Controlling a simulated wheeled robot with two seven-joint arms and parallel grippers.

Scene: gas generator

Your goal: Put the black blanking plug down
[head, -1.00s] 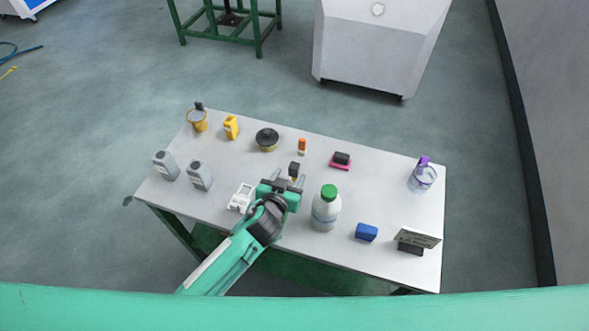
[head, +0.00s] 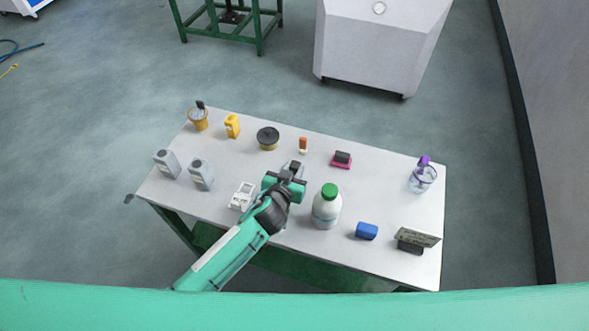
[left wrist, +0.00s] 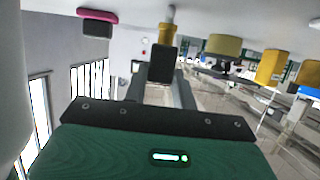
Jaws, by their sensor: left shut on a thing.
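The black blanking plug (head: 295,166) is a small dark block at the middle of the table (head: 360,192), between the fingers of my left gripper (head: 293,171). In the left wrist view the plug (left wrist: 162,64) shows as a black block between the two grey fingers of the left gripper (left wrist: 164,92), which is shut on it. A yellow piece shows just above the plug in that view; I cannot tell if it belongs to it. Whether the plug touches the table is hidden. My right gripper is not in view.
A white bottle with a green cap (head: 327,207) stands close right of my left gripper, and a white holder (head: 241,196) lies close left. An orange-and-white piece (head: 303,145) stands just behind. Free table lies right of the gripper, toward the pink-based block (head: 342,160).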

